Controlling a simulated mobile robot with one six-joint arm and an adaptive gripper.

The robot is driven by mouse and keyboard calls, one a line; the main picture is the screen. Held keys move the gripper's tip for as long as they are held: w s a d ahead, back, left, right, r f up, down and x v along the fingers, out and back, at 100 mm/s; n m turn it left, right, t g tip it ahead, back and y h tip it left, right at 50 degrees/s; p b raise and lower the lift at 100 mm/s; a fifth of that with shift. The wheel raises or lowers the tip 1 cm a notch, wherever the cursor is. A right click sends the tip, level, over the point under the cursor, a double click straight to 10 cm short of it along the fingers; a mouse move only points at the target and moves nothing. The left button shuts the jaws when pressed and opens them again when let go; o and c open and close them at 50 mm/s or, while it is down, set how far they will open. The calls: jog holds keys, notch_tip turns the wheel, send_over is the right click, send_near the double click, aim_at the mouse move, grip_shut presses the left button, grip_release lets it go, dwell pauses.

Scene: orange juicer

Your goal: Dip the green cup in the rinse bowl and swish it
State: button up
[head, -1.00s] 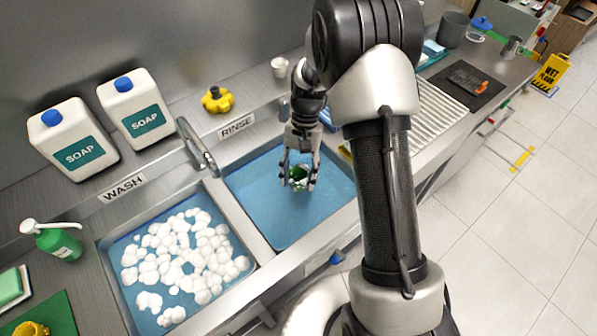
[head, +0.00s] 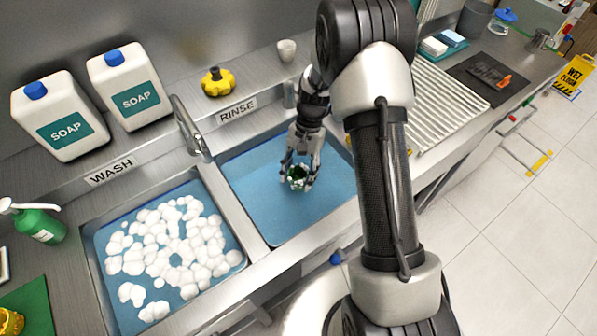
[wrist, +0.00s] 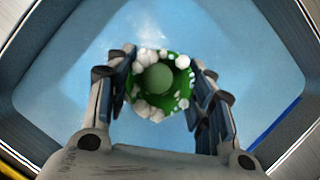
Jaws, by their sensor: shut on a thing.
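The green cup (wrist: 159,96) is between the fingers of my gripper (wrist: 163,92) in the wrist view, with white foam clumps around its rim. In the head view the green cup (head: 298,174) shows low between the fingertips of my gripper (head: 299,180). My gripper points down and is shut on the cup. They are over or in the rinse bowl (head: 262,222), the basin with blue water beside the RINSE label (head: 237,112). I cannot tell how deep the cup sits in the water.
The wash basin (head: 95,285) with white foam is to the left, past a metal divider. A faucet (head: 190,128) stands behind the divider. Two soap jugs (head: 52,117) and a yellow knob-like item (head: 216,82) stand at the back. A ribbed drainboard (head: 450,110) is to the right.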

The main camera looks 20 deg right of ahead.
notch_tip(320, 180, down, 9)
jog(key=b, duration=0.4)
jog(key=shift+r+b, duration=0.2)
jog(key=shift+b, duration=0.1)
jog(key=shift+w+d, duration=0.2)
jog(key=shift+d, duration=0.35)
jog(key=shift+w+d, duration=0.15)
jog(key=shift+d, duration=0.35)
jog(key=shift+s+a+p, duration=0.1)
jog(key=shift+s+a, duration=0.1)
jog(key=shift+a, duration=0.5)
jog(key=shift+s+a+p, duration=0.15)
jog(key=shift+s+a, duration=0.1)
jog(key=shift+a, duration=0.45)
jog(key=shift+s+a+p, duration=0.1)
jog(key=shift+s+a, duration=0.1)
jog(key=shift+a, duration=0.5)
jog(key=shift+w+d, duration=0.25)
jog(key=shift+d, duration=0.45)
jog(key=shift+w+d, duration=0.2)
jog(key=shift+d, duration=0.55)
jog(key=shift+w+d, duration=0.25)
jog(key=shift+d, duration=0.45)
notch_tip(320, 180, up, 16)
jog(key=p, duration=1.1)
